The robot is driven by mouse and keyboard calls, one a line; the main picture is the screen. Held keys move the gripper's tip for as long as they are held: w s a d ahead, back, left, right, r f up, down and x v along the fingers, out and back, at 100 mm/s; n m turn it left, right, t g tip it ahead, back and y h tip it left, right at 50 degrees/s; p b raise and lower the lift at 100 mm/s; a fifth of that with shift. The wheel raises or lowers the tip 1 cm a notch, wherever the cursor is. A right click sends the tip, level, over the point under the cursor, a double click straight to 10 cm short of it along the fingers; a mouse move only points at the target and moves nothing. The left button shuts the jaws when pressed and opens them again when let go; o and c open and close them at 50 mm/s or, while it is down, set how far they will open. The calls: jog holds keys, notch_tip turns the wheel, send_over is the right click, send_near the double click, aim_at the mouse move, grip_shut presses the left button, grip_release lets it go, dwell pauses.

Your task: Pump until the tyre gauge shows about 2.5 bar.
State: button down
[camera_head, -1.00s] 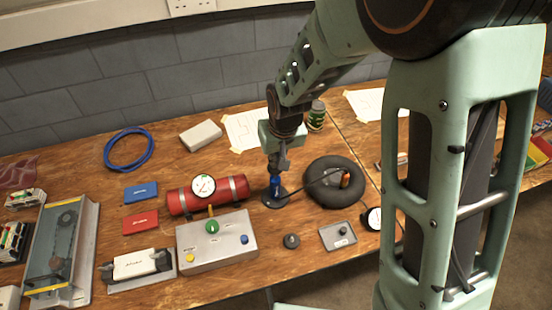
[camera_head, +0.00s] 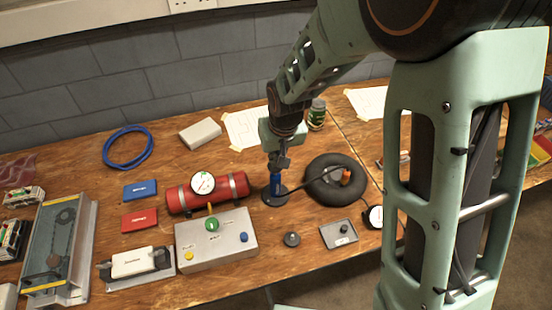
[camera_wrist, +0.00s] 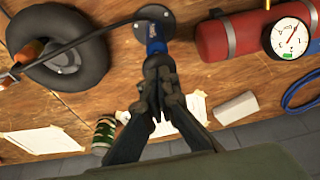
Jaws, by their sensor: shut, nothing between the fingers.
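The pump (camera_head: 276,184) is a blue upright cylinder on a round dark base, also in the wrist view (camera_wrist: 155,46). My gripper (camera_head: 279,166) is directly above it, fingers shut and empty at its top; the wrist view shows the closed fingers (camera_wrist: 158,82) overlapping its upper end.
A red tank (camera_head: 178,200) with its own gauge (camera_head: 203,183) lies left of the pump. A grey button box (camera_head: 218,246), a dark knob (camera_head: 291,239) and a small tray (camera_head: 338,235) stand in front. A can (camera_head: 316,114) and a pale block (camera_head: 200,134) are behind.

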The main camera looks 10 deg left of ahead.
jog(key=v, duration=1.2)
jog(key=shift+w, duration=0.25)
jog(key=shift+a, duration=0.1)
dwell(0.7)
jog(key=shift+w+a+r+g+h+b, duration=0.35)
jog(key=shift+w+r+g, duration=0.4)
jog(key=shift+w+r, duration=0.05)
jog(key=shift+w+a+r+g+h+b, duration=0.35)
jog(key=shift+w+r+g, duration=0.4)
jog(key=shift+w+r, duration=0.05)
notch_tip(320, 180, down, 14)
jog(key=shift+f, duration=0.1)
